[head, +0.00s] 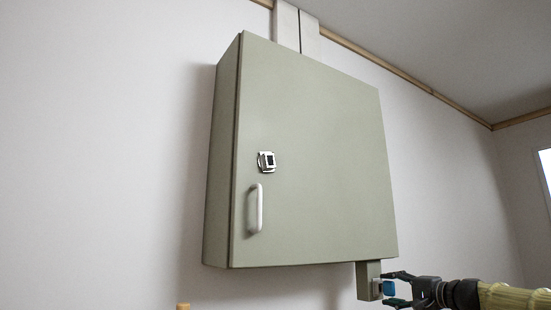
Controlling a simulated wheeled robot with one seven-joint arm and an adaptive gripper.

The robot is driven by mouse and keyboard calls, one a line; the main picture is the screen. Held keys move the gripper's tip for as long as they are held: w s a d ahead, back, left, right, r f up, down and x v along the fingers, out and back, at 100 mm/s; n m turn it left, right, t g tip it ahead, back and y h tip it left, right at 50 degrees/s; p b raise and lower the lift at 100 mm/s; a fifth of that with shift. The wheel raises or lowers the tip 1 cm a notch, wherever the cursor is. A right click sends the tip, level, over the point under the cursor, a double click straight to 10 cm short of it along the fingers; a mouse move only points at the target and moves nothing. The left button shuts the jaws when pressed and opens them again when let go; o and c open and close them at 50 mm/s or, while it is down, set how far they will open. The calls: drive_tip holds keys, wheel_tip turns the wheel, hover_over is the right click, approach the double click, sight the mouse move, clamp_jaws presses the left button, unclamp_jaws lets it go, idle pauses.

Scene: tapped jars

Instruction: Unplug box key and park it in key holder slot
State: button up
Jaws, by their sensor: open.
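A grey-green wall box (315,160) has a square metal lock fitting (267,162) with a dark centre on its door; no key is visible standing in it. The key holder (368,281), a small grey-green block, sits under the box's lower right edge. A small blue piece (389,288), which looks like the key's head, is at the holder's right side. My gripper (386,289) comes from the right and is open, its dark fingers above and below the blue piece. How deep the key sits in the slot, and whether a finger touches it, I cannot tell.
A pale handle (255,209) stands out from the door below the lock. Pale conduits (298,28) run up from the box top. A small wooden end (183,306) shows at the bottom edge. The wall left of the box is clear.

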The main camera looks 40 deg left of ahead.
drive_tip(key=shift+b+v, duration=1.35)
drive_tip(key=shift+v, duration=0.9)
drive_tip(key=shift+d, duration=0.1)
drive_tip(key=v, duration=1.2)
